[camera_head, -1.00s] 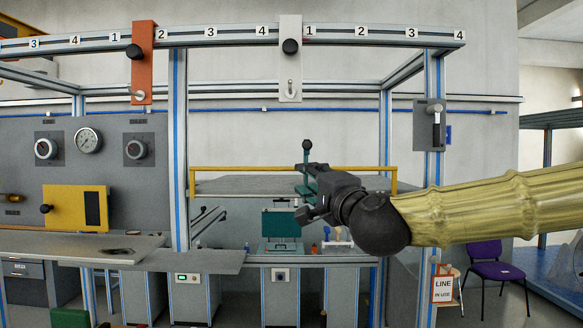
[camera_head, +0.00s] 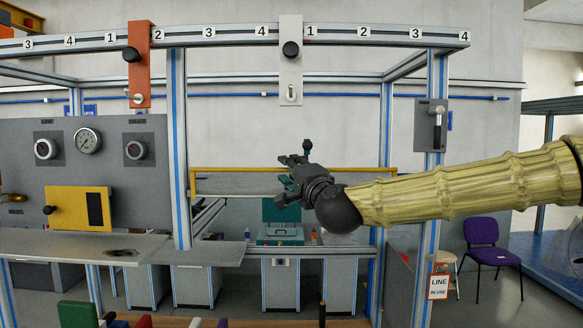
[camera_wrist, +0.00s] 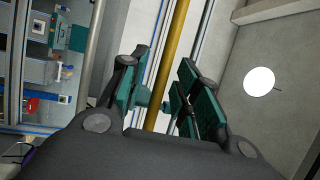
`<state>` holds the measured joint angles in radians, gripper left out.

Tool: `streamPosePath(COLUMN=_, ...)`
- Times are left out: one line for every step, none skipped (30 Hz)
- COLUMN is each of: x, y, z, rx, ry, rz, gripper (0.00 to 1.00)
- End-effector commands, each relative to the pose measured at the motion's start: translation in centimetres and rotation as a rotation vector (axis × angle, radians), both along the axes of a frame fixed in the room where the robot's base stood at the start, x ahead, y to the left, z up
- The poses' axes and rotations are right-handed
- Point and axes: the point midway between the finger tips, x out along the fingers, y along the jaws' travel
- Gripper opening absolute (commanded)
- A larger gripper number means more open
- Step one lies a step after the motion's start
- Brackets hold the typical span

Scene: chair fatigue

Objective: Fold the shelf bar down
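The shelf bar (camera_head: 350,170) is a long yellow bar running level across the middle of the frame in the head view. It also shows in the wrist view (camera_wrist: 175,50), where it runs in the gap between my fingers, apparently beyond them. My gripper (camera_head: 286,172) is in front of the bar, left of its middle, with its fingers pointing left and away. In the wrist view, my gripper (camera_wrist: 162,85) has its two teal-padded fingers apart, with a gap between them. I cannot tell whether either finger touches the bar. My gripper hides part of the bar.
Blue-edged frame posts (camera_head: 180,150) stand left and right of the bar. An orange bracket (camera_head: 139,65) and a white bracket (camera_head: 290,60) hang from the top rail. A grey bench top (camera_head: 80,246) juts out at left. A purple chair (camera_head: 487,250) stands at right.

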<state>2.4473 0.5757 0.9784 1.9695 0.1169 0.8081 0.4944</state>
Motion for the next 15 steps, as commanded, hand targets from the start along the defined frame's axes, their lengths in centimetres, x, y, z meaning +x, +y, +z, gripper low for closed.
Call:
streamPosePath(x=0.03, y=0.01, z=-0.01, rx=0.0, ry=0.0, rz=0.0, gripper=0.32)
streamPosePath(x=0.02, y=0.01, z=-0.02, rx=0.0, ry=0.0, rz=0.0, gripper=0.32)
streamPosePath(x=0.02, y=0.01, z=-0.03, rx=0.0, ry=0.0, rz=0.0, gripper=0.32)
streamPosePath(x=0.01, y=0.0, z=-0.02, rx=0.0, ry=0.0, rz=0.0, gripper=0.32)
streamPosePath(x=0.01, y=0.0, z=-0.02, rx=0.0, ry=0.0, rz=0.0, gripper=0.32)
streamPosePath(x=0.01, y=0.0, z=-0.01, rx=0.0, ry=0.0, rz=0.0, gripper=0.32)
streamPosePath(x=0.01, y=-0.01, z=-0.01, rx=0.0, ry=0.0, rz=0.0, gripper=0.26)
streamPosePath(x=0.01, y=-0.01, z=-0.01, rx=0.0, ry=0.0, rz=0.0, gripper=0.21)
streamPosePath(x=0.01, y=-0.01, z=-0.01, rx=0.0, ry=0.0, rz=0.0, gripper=0.14)
streamPosePath(x=0.01, y=-0.01, z=-0.01, rx=0.0, ry=0.0, rz=0.0, gripper=0.08)
streamPosePath(x=0.0, y=-0.01, z=0.0, rx=0.0, ry=0.0, rz=0.0, gripper=0.03)
streamPosePath(x=0.0, y=-0.01, z=0.0, rx=0.0, ry=0.0, rz=0.0, gripper=0.0)
streamPosePath(x=0.0, y=-0.01, z=0.0, rx=0.0, ry=0.0, rz=0.0, gripper=0.0)
streamPosePath(x=0.0, y=-0.01, z=0.0, rx=0.0, ry=0.0, rz=0.0, gripper=0.0)
streamPosePath(x=0.0, y=-0.01, z=0.0, rx=0.0, ry=0.0, rz=0.0, gripper=0.0)
